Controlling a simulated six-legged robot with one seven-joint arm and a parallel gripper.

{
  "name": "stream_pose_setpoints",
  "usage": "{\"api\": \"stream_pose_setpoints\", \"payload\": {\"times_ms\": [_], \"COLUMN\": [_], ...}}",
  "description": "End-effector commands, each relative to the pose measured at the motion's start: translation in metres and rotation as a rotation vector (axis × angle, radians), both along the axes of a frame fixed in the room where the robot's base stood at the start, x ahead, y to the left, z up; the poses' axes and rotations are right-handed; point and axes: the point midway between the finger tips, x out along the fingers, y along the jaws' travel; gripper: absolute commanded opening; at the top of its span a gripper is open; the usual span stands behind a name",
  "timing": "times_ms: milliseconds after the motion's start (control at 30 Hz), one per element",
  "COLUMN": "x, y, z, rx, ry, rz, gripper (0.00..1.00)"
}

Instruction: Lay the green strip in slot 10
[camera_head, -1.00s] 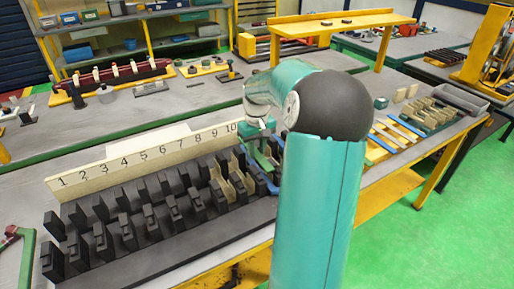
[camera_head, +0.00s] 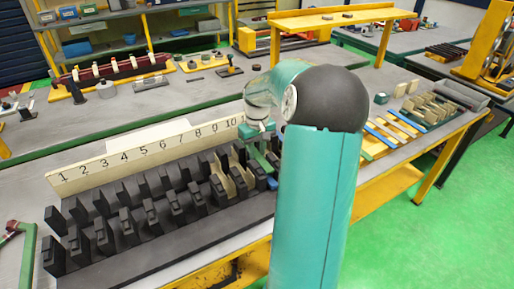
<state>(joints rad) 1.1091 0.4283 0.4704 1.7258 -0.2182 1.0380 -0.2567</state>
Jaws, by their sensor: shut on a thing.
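The dark slotted stator block (camera_head: 150,255) stands at the near left, with two rows of black teeth. A cream number board (camera_head: 140,155) behind it is marked 1 to 10. Slot 10 is at the block's right end, partly hidden by my arm. My gripper (camera_head: 262,156) is low over that end, pointing down and shut on a thin green piece, apparently the green strip (camera_head: 258,159). How deep the strip sits, and whether it touches the slot, cannot be told. Cream liners (camera_head: 229,184) sit among the teeth just left of my gripper.
A small blue piece (camera_head: 272,183) shows beside the block's right end. Blue and yellow strips (camera_head: 392,132) lie on the bench to the right, with a grey tray (camera_head: 463,97) and cream blocks beyond. My arm covers the middle foreground.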

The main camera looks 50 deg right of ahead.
Motion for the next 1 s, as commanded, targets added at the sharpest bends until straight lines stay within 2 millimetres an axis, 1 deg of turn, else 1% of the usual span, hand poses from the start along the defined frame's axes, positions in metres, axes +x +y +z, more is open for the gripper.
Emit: {"api": "stream_pose_setpoints", "payload": {"times_ms": [700, 1000], "x": [0.0, -0.001], "y": [0.0, 0.0], "z": [-0.02, -0.024], "rx": [0.0, 0.0], "ry": [0.001, 0.001], "rz": [0.0, 0.0], "gripper": [0.0, 0.0]}}
